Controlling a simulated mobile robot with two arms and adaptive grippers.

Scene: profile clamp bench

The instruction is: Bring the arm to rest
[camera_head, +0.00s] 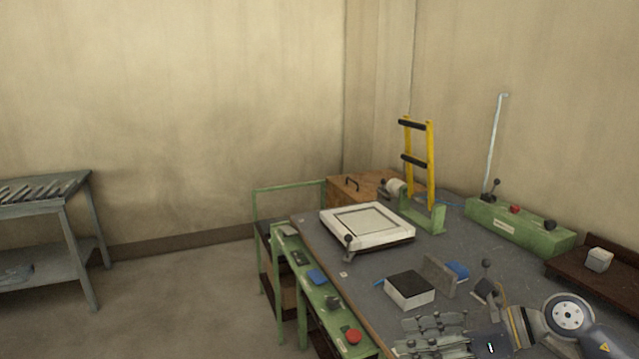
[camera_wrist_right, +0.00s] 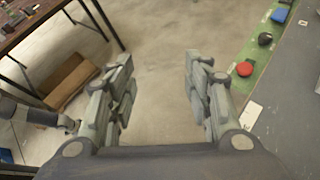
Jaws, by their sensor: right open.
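My right gripper (camera_head: 437,336) is at the lower right of the head view, over the near end of the grey bench (camera_head: 380,300). Its arm comes in from the right edge. In the right wrist view the gripper (camera_wrist_right: 158,85) has its two fingers wide apart, with only bare floor showing between them. It is open and empty. My left gripper does not show in the head view.
The bench carries a white framed plate (camera_head: 368,223), a black-topped white box (camera_head: 410,290), a yellow ladder-like frame (camera_head: 417,160) and a green control box (camera_head: 518,228). A green strip with a red button (camera_head: 354,336) runs along its left edge. Floor (camera_head: 180,300) at left is clear.

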